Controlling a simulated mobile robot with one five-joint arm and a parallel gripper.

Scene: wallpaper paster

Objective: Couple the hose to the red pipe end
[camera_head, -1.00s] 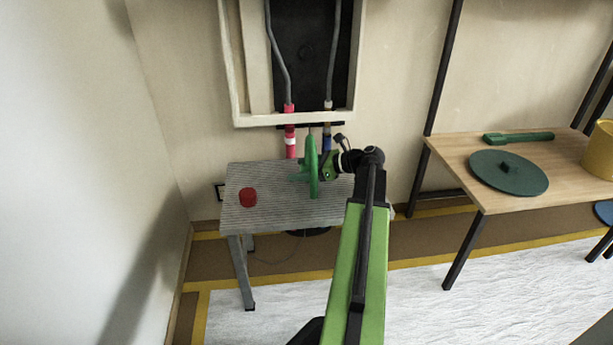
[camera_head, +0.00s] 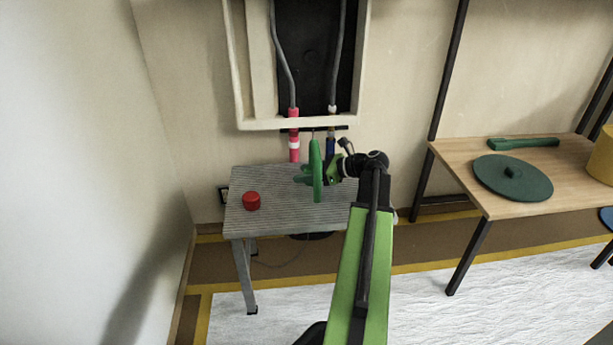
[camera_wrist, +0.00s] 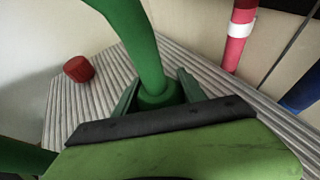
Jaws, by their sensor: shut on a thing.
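My gripper (camera_wrist: 160,92) is shut on the green hose (camera_wrist: 145,45), with a finger on each side of its round green base. The red pipe (camera_wrist: 237,38) also shows at the upper right of the wrist view. The hose's free end is not clear.
A blue pipe (camera_head: 330,143) hangs right of the red one, partly behind my gripper. A red cap (camera_head: 251,201) sits on the left of the ridged table (camera_head: 285,216). A wooden table (camera_head: 455,158) on the right holds a green disc (camera_head: 512,178) and a yellow container (camera_head: 602,155).

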